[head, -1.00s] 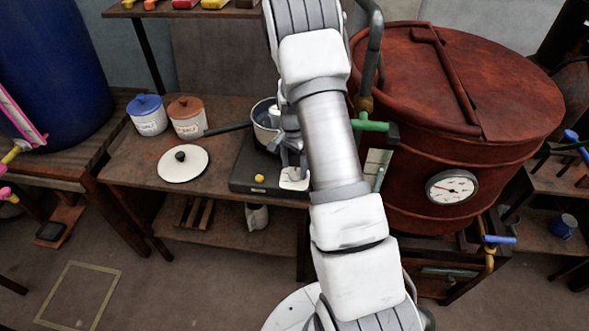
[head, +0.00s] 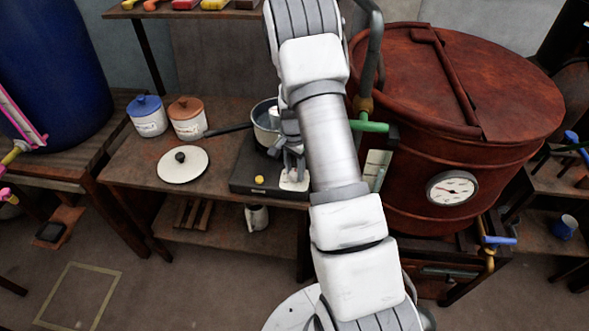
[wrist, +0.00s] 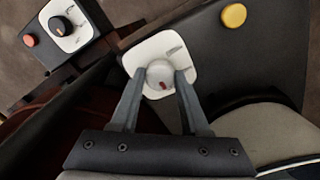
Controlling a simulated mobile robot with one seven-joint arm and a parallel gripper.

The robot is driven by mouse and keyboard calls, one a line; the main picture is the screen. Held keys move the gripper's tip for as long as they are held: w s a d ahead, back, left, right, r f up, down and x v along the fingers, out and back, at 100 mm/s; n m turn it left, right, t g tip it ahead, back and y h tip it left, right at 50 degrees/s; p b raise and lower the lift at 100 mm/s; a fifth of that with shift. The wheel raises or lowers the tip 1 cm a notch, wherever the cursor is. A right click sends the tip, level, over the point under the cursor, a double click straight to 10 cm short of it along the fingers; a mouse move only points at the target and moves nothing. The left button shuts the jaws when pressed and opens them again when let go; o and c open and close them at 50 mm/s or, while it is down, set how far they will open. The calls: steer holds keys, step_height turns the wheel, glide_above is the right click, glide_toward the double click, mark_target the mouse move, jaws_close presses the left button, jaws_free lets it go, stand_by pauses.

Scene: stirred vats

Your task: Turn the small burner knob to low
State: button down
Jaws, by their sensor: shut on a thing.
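The burner (head: 240,183) is a dark flat box on the wooden bench, with a yellow button (head: 259,180) on its front. Its pale round knob sits on a white plate (head: 293,184), mostly hidden by my gripper in the head view. In the wrist view the knob (wrist: 159,72) shows clearly, with a red mark on its lower side towards me; faint marks show on the plate (wrist: 182,52). My gripper (wrist: 165,80) is shut on the knob, one finger on each side. The yellow button (wrist: 233,15) is to the right.
A pan (head: 264,120) stands on the burner, its handle pointing left. A white lid (head: 183,166) and two jars (head: 148,117) are left on the bench. A red vat (head: 445,150) stands close right. Another panel with a black knob (wrist: 60,25) shows in the wrist view.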

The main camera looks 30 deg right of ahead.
mark_target(293, 173)
steer(key=shift+n, duration=0.3)
steer(key=n+b, duration=0.2)
steer(key=n, duration=0.3)
steer(key=n+b, duration=0.1)
steer(key=n, duration=0.5)
stand_by(0.5)
steer(key=shift+c, duration=1.9)
jaws_free()
steer(key=shift+r, duration=0.1)
step_height(293, 173, up, 17)
steer(key=p, duration=0.2)
steer(key=shift+a+r, duration=0.15)
steer(key=shift+a, duration=0.15)
